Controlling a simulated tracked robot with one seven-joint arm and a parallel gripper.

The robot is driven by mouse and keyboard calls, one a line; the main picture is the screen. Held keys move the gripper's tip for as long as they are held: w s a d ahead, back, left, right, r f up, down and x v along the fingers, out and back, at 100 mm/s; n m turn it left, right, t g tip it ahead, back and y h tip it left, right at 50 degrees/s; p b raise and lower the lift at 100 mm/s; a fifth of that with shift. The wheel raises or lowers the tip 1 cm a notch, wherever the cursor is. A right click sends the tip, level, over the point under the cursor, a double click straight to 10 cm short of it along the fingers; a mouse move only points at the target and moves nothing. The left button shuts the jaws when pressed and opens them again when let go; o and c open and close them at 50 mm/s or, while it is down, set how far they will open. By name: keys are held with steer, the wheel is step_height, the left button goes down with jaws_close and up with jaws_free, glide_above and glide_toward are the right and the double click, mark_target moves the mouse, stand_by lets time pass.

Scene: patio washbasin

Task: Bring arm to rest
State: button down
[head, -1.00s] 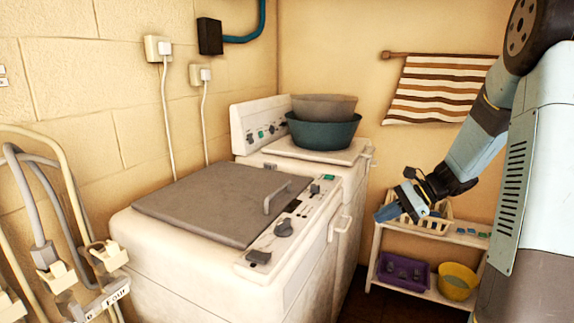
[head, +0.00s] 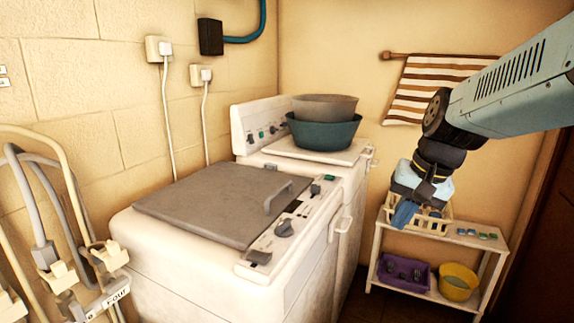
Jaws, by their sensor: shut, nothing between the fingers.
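My arm reaches in from the upper right of the head view and bends down at a dark joint. My gripper (head: 404,214) points downward in front of the upper shelf of the white rack, its fingers together. It overlaps a cream slatted basket (head: 432,226) in the picture. I cannot tell how far apart the gripper and basket are. The gripper hides part of the basket and what lies in it.
A white washing machine (head: 150,240) with a grey lid fills the middle. Behind it, two stacked basins (head: 325,130) stand on another appliance. The white rack (head: 465,226) holds a purple crate (head: 403,272) and yellow bowl (head: 458,282) below. A striped towel (head: 420,90) hangs on the wall.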

steer(key=s+d+r+n+t+h, duration=0.1)
steer(key=s+r+n+t+h, duration=0.1)
steer(key=s, duration=0.5)
steer(key=shift+d+r+n+t, duration=0.25)
steer(key=shift+r+n+t, duration=0.25)
steer(key=shift+n, duration=0.6)
